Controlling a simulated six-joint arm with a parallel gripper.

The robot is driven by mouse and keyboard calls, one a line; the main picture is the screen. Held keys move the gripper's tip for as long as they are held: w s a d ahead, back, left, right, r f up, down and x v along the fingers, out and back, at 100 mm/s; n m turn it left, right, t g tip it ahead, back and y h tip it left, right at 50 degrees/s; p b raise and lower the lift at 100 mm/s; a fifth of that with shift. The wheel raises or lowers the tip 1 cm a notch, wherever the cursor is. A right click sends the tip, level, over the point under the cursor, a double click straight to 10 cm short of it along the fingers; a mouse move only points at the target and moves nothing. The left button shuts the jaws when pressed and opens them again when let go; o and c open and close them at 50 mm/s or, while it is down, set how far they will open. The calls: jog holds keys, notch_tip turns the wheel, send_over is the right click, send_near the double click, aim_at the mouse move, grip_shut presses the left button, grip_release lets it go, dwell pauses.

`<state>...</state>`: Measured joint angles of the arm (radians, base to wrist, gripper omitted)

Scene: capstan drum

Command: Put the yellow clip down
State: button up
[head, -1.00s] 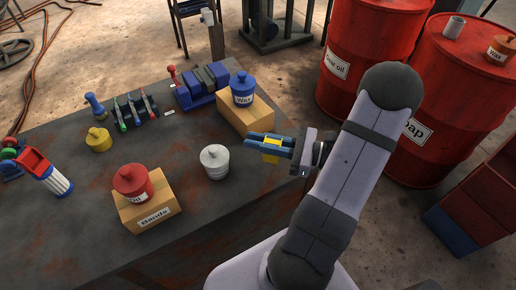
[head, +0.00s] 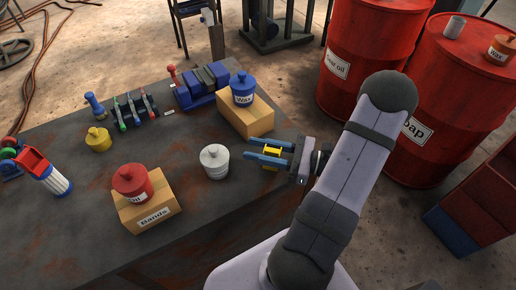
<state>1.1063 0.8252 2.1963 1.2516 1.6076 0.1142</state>
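The yellow clip (head: 272,153) sits between the two blue fingers of my gripper (head: 268,153). The fingers stand a little apart, with the clip spanning the gap, so my gripper appears shut on it. My gripper comes in from the right and points left, by the right edge of the dark table (head: 215,215). The clip seems held above the table, but its exact height cannot be told from this one view. The fingers partly hide its ends.
A white canister (head: 214,162) stands just left of the fingertips. A cardboard box (head: 247,117) with a blue Wax pot (head: 243,88) is behind. A Bands box (head: 150,207) carries a red pot (head: 132,183). Red drums (head: 375,60) stand beyond the table. The table's front middle is clear.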

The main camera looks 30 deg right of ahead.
jog(key=shift+r, duration=0.25)
jog(key=shift+s+d+f, duration=0.15)
jog(key=shift+s+d, duration=0.05)
jog(key=shift+d, duration=0.05)
jog(key=b+v, duration=0.2)
jog(key=v, duration=0.9)
jog(key=shift+s+d, duration=0.1)
jog(key=shift+s, duration=0.1)
